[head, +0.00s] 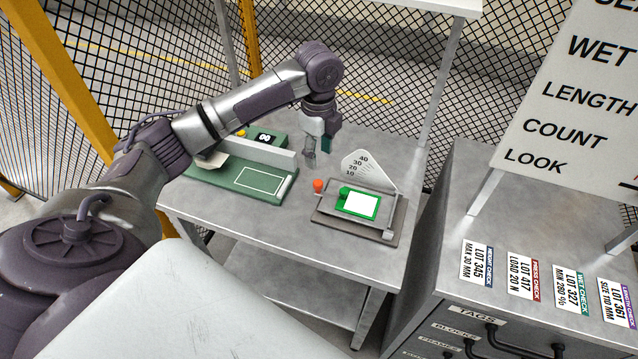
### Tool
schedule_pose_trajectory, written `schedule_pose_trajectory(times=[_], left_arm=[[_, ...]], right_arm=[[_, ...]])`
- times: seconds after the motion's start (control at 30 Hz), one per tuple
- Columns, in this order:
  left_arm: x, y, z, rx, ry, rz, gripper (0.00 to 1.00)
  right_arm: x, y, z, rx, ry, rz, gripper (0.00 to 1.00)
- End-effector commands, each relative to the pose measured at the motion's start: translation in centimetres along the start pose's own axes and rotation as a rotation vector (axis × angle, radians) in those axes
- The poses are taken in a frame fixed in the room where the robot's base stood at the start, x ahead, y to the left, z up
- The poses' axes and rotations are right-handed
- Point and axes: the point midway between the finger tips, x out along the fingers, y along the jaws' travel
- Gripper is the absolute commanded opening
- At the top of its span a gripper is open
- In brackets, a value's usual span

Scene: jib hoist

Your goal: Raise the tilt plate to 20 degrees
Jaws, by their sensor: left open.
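The tilt plate (376,205) is a grey plate on a darker base on the metal table. A green-framed white patch (361,205) lies on it, with a green lump at its left end. The plate looks nearly flat. A pale angle scale (368,168) marked 10 to 40 stands behind it. An orange-red knob (318,184) is at the plate's left. My left gripper (310,157) points down above the table, left of the scale and behind the knob. It is open and apart from the plate. My right gripper is not in view.
A green device (238,192) with a small display stands at the table's left. A grey cabinet (545,215) with several tag cards and a sign board (575,110) is at the right. Mesh fencing runs behind. The table's front right (340,255) is bare.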

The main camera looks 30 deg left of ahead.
Motion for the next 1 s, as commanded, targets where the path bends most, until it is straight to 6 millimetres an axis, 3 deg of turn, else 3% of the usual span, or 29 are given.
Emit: schedule_pose_trajectory(times=[0.3,0.5,0.7,1.0], left_arm=[[6.8,0.1,-0.1,-0.001,-0.001,0.003,0.51],[10.0,0.1,0.0,-0.002,-0.002,0.001,0.51],[11.5,0.0,0.0,-0.001,-0.001,-0.001,0.51],[11.7,0.0,0.0,-0.001,-0.002,-0.002,0.49]], right_arm=[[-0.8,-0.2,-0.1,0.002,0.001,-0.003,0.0],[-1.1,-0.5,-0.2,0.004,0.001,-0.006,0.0],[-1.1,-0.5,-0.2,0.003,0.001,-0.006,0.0],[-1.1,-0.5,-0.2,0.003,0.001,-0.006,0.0]])
